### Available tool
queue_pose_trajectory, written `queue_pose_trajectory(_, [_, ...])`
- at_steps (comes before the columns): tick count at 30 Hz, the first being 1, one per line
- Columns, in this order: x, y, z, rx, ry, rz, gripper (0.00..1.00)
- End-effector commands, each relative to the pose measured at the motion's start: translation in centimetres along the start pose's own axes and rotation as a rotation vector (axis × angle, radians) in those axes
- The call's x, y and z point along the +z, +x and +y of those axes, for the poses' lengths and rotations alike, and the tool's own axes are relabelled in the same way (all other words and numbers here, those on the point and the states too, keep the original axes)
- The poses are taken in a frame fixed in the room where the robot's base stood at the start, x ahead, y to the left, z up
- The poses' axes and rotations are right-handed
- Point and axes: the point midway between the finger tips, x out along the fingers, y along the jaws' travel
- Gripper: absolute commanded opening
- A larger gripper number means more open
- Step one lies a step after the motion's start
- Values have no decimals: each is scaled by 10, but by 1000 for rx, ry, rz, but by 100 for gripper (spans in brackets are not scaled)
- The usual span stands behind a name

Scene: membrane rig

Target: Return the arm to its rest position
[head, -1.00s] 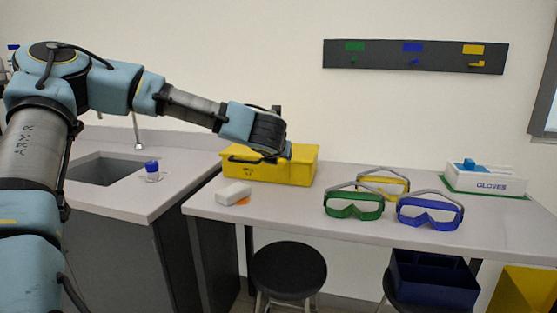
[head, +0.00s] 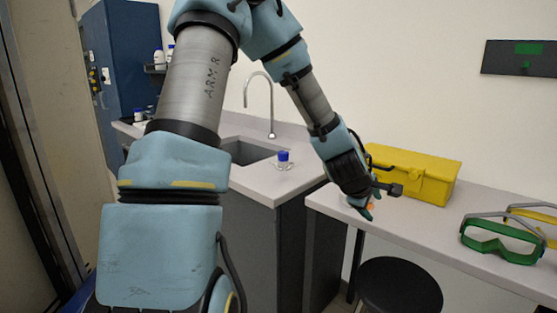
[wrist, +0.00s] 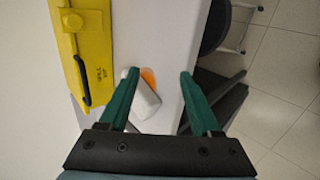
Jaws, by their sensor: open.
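My arm spans the middle of the head view, bent down toward the bench. My gripper (head: 370,208) hangs near the bench's left front corner, in front of the yellow box. In the wrist view my gripper (wrist: 158,74) has its two green fingers spread apart, with nothing gripped between them. A white block with an orange part (wrist: 145,95) lies on the bench below, beside the left finger. In the head view my gripper mostly hides that block.
The yellow box (head: 415,175) stands on the bench (head: 430,220). Green goggles (head: 500,243) lie to its right. A black stool (head: 398,287) stands in front. A blue-capped bottle (head: 283,159) is by the sink (head: 245,152). A blue cabinet (head: 125,60) stands at left.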

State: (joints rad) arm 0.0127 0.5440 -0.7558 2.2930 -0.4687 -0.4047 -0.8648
Motion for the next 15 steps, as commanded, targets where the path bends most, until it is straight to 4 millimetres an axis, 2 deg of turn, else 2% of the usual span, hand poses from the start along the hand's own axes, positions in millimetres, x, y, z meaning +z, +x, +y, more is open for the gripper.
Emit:
queue_pose_trajectory(1, [-24, -17, -20, -69, 153, 20, 64])
queue_pose_trajectory(5, [-80, -69, -76, -276, 492, 16, 64])
queue_pose_trajectory(6, [-94, -88, -93, -338, 572, 5, 64])
queue_pose_trajectory(10, [-127, -149, -140, -511, 768, -59, 64])
queue_pose_trajectory(12, [-137, -177, -161, -578, 833, -100, 64])
queue_pose_trajectory(15, [-144, -207, -182, -643, 894, -153, 64])
